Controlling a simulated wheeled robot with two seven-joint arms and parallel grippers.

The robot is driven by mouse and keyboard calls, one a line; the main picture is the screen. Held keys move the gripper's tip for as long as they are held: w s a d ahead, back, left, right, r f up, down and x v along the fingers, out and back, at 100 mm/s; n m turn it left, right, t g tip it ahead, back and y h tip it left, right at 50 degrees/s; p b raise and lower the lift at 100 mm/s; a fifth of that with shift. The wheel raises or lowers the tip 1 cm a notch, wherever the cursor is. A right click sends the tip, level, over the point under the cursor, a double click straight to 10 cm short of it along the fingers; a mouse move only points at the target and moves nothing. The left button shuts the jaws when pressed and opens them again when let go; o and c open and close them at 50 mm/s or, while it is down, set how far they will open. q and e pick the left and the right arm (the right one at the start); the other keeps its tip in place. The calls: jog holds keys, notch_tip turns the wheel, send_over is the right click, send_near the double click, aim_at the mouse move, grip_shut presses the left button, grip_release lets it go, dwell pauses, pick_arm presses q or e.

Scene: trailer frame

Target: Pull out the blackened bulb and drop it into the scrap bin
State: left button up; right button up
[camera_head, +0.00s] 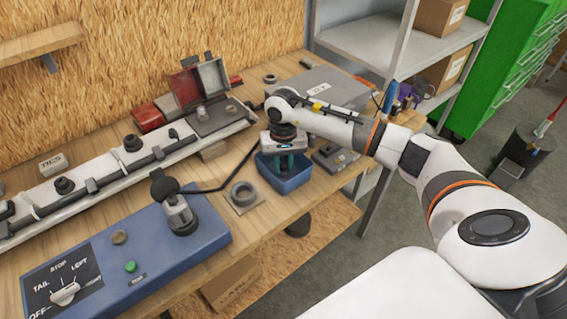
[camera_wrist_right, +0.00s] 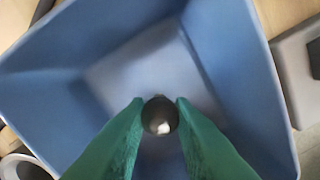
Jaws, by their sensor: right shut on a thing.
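My right gripper (camera_head: 287,163) is over the blue bin (camera_head: 284,182) near the front edge of the workbench. In the right wrist view its green fingers (camera_wrist_right: 159,118) are shut on a dark round bulb (camera_wrist_right: 161,108) with a small pale spot. The bulb is inside the outline of the blue bin (camera_wrist_right: 225,50), above its floor, and the rest of the bin looks empty. In the head view the bulb is hidden by the gripper and bin. My left gripper is out of view.
A blue control box (camera_head: 150,240) with a knob stands at the front left. The long white light bar (camera_head: 100,180) lies behind it. A grey ring (camera_head: 243,194) sits left of the bin. A grey case (camera_head: 318,85) and an open red box (camera_head: 195,85) stand further back.

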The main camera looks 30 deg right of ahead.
jog(key=o, duration=1.2)
jog(key=shift+r, duration=0.15)
jog(key=shift+r+p, duration=1.6)
jog(key=shift+r, duration=1.8)
